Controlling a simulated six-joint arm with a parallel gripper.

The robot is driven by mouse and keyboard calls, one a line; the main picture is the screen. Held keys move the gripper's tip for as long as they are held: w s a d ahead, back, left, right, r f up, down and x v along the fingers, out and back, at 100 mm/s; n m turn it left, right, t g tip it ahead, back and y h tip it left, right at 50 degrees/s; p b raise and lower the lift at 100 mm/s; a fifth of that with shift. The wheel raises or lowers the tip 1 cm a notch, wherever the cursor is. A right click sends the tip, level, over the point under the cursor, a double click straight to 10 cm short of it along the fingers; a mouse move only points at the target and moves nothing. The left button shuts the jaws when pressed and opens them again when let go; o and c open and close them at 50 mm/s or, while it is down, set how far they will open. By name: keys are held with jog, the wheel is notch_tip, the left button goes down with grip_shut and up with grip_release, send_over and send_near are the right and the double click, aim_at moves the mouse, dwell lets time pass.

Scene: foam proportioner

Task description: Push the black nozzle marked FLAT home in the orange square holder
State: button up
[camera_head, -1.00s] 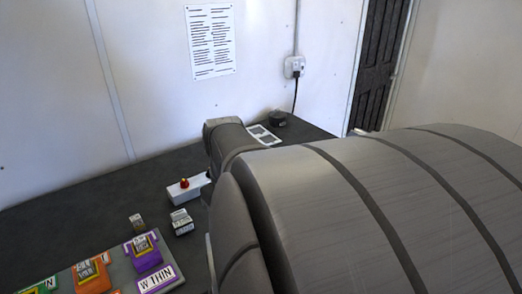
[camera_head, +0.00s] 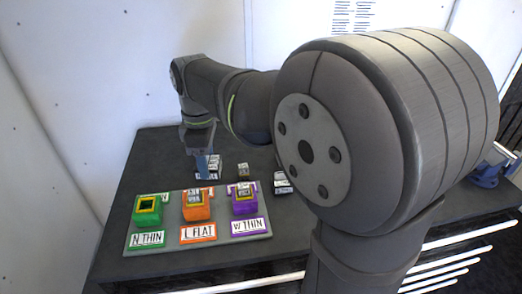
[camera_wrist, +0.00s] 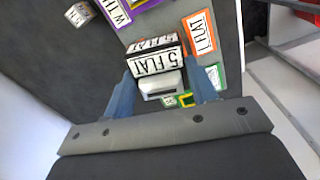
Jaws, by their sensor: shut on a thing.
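My gripper (camera_wrist: 160,92) is shut on a black block with white labels reading 5 FLAT (camera_wrist: 152,68), between its two blue fingers. In the head view my gripper (camera_head: 208,165) hangs behind the tray, near the orange holder, with a pale labelled block (camera_head: 207,172) at its fingertips. The orange square holder (camera_head: 197,210) stands mid-tray with its L FLAT label (camera_head: 198,233) in front. In the wrist view the orange-bordered label (camera_wrist: 201,33) lies right of the held block; the orange holder is mostly hidden.
The grey tray (camera_head: 226,234) also carries a green holder (camera_head: 147,211), with an open square top, and a purple holder (camera_head: 245,204). Small labelled blocks (camera_head: 243,170) stand behind the tray. My own arm covers the table's right side.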

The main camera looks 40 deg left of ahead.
aim_at(193, 192)
jog(key=s+a+n, duration=0.2)
jog(key=s+a, duration=0.1)
jog(key=s, duration=0.1)
jog(key=shift+w+a+f, duration=0.1)
jog(key=shift+w+f, duration=0.05)
jog(key=shift+f, duration=1.75)
jog(key=shift+w+f, duration=0.1)
jog(key=shift+f, duration=1.8)
jog(key=shift+f, duration=0.5)
jog(key=o, duration=1.1)
jog(key=shift+o, duration=0.4)
jog(key=shift+o, duration=1.1)
